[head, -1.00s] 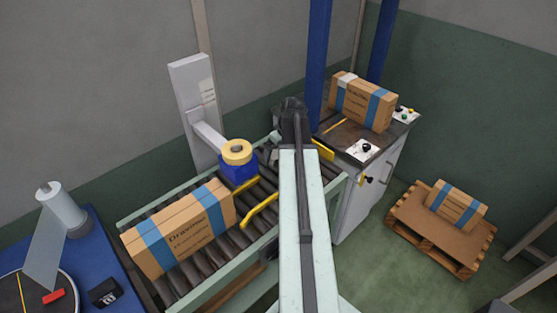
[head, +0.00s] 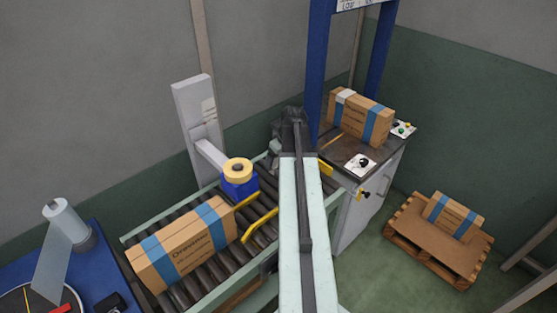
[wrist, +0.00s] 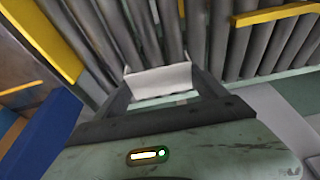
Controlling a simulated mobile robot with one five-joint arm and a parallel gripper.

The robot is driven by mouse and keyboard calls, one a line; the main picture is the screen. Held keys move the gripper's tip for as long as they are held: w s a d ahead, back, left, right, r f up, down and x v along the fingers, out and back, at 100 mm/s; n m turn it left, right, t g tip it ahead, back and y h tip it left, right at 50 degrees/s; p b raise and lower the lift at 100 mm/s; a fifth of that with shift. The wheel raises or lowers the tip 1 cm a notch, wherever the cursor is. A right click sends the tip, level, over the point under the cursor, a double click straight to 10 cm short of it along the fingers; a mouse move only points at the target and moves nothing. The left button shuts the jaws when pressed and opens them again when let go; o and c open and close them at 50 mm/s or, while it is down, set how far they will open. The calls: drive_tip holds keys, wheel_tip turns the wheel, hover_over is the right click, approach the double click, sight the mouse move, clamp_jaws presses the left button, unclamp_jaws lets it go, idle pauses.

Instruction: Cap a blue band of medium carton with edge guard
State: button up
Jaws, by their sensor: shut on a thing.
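A brown carton (head: 352,124) with two blue bands stands on the dark-topped table (head: 340,150) at the back right. A white cap sits over the top of its left band (head: 345,96); its right blue band (head: 376,117) shows no cap. My gripper (wrist: 160,82) is shut on a white edge guard (wrist: 158,79), held between its two dark fingers above the conveyor rollers. In the head view my dark wrist is left of the table, and the arm hides the fingers and guard. A larger blue-banded carton (head: 190,238) lies on the conveyor, and a smaller one (head: 452,215) on the pallet.
The roller conveyor (head: 221,287) runs up to the table, with yellow guide bars (head: 260,225) and a blue-and-yellow head (head: 239,180) beside it. Blue posts (head: 318,70) rise by the table. Green floor is open around the pallet (head: 415,262).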

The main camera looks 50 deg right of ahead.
drive_tip(key=s, duration=1)
drive_tip(key=s+r+p, duration=0.1)
drive_tip(key=s, duration=0.4)
drive_tip(key=shift+s+d+r, duration=0.1)
drive_tip(key=shift+s+d, duration=0.2)
drive_tip(key=shift+s, duration=0.1)
drive_tip(key=shift+s, duration=0.1)
